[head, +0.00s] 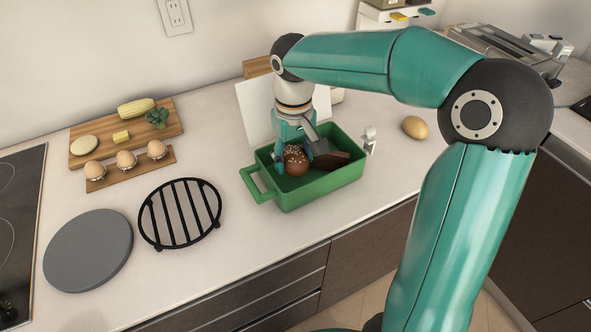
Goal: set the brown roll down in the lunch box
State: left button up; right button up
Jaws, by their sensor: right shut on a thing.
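The brown roll (295,162), dotted with pale specks on top, is in the green lunch box (318,186). My right gripper (295,150) points down into the box from above and is shut on the roll. The fingers partly cover the roll. I cannot tell whether the roll touches the box floor. A dark brown flat piece (333,158) lies tilted in the box, to the right of the roll. My left gripper is not in view.
A black round rack (180,212) and a grey disc (88,250) lie left of the box. Eggs in a wooden holder (130,170) and a cutting board (88,155) with corn are farther left. A loose egg (415,127) and a small white figure (370,138) are at right.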

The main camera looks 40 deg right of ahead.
aim_at(294, 180)
jog(key=shift+f, duration=2.15)
jog(key=o, duration=0.9)
jog(key=shift+f, duration=0.1)
jog(key=shift+c, duration=0.2)
notch_tip(294, 180, up, 12)
jog(key=shift+r+p, duration=0.15)
jog(key=shift+p, duration=0.3)
